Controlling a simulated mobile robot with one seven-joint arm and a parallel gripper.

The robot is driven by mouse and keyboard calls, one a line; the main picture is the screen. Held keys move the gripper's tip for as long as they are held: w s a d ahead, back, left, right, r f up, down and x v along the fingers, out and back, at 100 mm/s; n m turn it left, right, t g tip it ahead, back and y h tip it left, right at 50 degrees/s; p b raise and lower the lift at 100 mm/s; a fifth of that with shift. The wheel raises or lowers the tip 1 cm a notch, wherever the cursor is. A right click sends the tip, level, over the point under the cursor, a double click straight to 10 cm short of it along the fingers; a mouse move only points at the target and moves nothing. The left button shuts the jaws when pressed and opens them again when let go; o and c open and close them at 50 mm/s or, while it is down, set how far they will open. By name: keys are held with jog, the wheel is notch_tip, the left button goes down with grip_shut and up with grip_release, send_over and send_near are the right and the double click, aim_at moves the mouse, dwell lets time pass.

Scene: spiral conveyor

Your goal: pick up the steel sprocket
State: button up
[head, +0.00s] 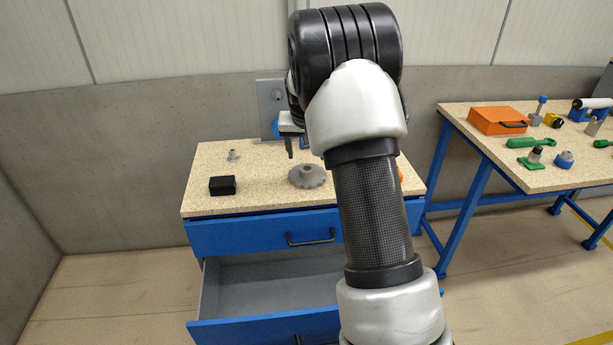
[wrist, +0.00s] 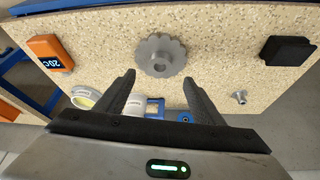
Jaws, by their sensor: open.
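The steel sprocket (head: 307,176) is a grey toothed disc with a raised hub. It lies flat on the speckled top of the blue drawer cabinet (head: 259,221). In the wrist view the sprocket (wrist: 161,56) lies just beyond the fingertips, roughly midway between them. My gripper (wrist: 160,82) is open and empty, its two dark fingers apart. In the head view my gripper (head: 298,150) is above the cabinet top, behind and left of the sprocket, partly hidden by my arm. I see no contact between fingers and sprocket.
A black box (head: 222,185) and a small grey fitting (head: 233,155) stand left on the cabinet top. An orange box marked 20C (wrist: 50,53) lies on the other side. The lower drawer (head: 270,290) is pulled open. A workbench (head: 480,150) with several tools stands right.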

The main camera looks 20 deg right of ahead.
aim_at(307, 165)
jog(key=x, duration=0.8)
jog(key=shift+w+d+f, duration=0.15)
jog(key=shift+w+f, duration=0.1)
jog(key=shift+f, duration=0.05)
jog(key=shift+r, duration=0.1)
grip_shut()
